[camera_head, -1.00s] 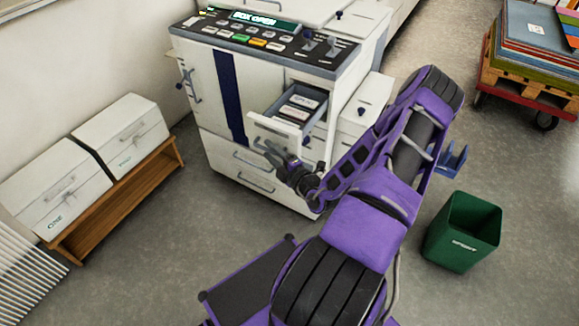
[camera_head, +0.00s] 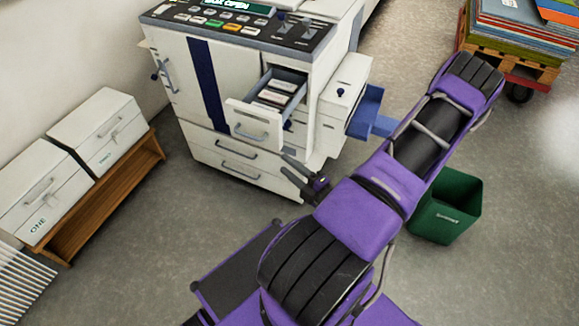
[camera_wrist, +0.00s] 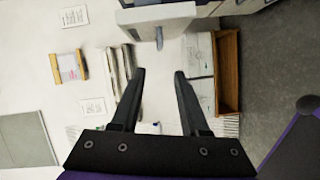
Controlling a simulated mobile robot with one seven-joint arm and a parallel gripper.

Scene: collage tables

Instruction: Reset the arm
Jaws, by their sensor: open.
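My purple arm reaches across the head view toward the white machine. My gripper (camera_wrist: 160,75) shows in the wrist view with its two dark fingers apart and nothing between them. In the head view it is mostly hidden; a dark part near it (camera_head: 312,185) shows in front of the machine's lower right corner. The white machine (camera_head: 185,85) stands upright with a small drawer (camera_head: 252,122) pulled open, and several small boxes lie inside. My gripper is apart from the drawer.
A wooden bench (camera_head: 105,200) with white boxes (camera_head: 40,190) stands at the left by the wall. A green bin (camera_head: 447,212) stands right of my arm. A loaded wooden pallet cart (camera_head: 510,65) is at the upper right.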

